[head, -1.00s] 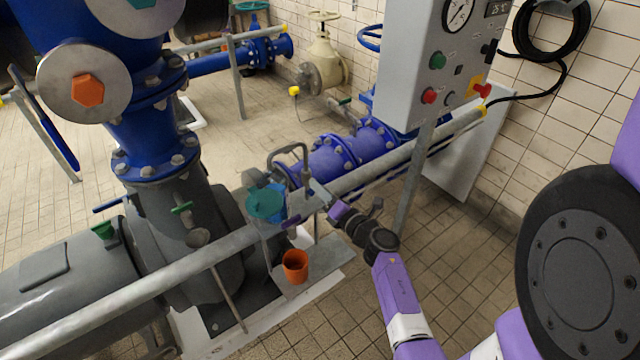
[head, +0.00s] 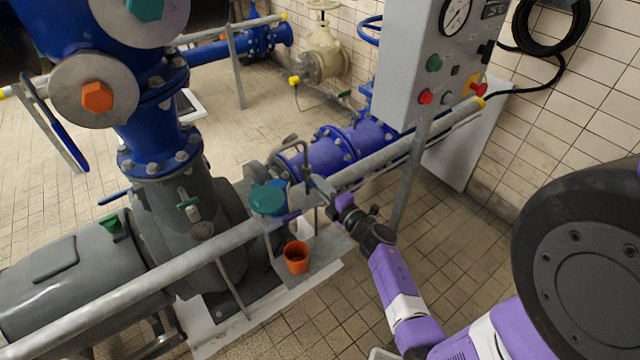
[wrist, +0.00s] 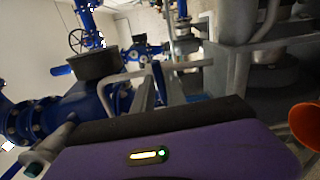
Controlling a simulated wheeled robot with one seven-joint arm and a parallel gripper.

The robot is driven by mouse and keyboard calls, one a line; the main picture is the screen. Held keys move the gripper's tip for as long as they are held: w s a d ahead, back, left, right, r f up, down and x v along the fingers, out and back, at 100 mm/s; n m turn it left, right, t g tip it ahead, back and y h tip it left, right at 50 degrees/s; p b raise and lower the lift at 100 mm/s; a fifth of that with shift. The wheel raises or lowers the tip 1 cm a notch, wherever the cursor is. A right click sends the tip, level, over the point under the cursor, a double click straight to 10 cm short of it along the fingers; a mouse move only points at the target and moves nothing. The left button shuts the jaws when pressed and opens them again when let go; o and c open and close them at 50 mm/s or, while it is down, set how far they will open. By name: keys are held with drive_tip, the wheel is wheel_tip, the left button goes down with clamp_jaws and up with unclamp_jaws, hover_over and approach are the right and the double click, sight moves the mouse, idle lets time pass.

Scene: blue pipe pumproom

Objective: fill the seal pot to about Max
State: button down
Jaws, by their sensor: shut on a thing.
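A small vessel with a green top (head: 267,199) stands behind the grey rail beside the pump in the head view. It may be the seal pot; no level or Max mark is readable. My gripper (head: 320,192) is just right of it, near the rail. It is shut on a small grey metal part (head: 325,188), whose shape is partly hidden by the jaws and the pipework. A bent grey tube (head: 304,158) rises beside it; I cannot tell if they join. An orange cup (head: 296,258) stands below, and its rim shows in the wrist view (wrist: 306,125).
The grey rail (head: 130,284) crosses in front of the pump (head: 70,262). Blue flanged pipe (head: 345,148) lies behind the gripper. A grey control box (head: 405,60) stands on a post at right. Tiled floor (head: 330,320) is free in front.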

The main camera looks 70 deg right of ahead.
idle(0.4)
drive_tip(key=c, duration=1.5)
unclamp_jaws()
drive_tip(key=v, duration=0.8)
drive_tip(key=shift+b, duration=0.4)
drive_tip(key=shift+d, duration=0.1)
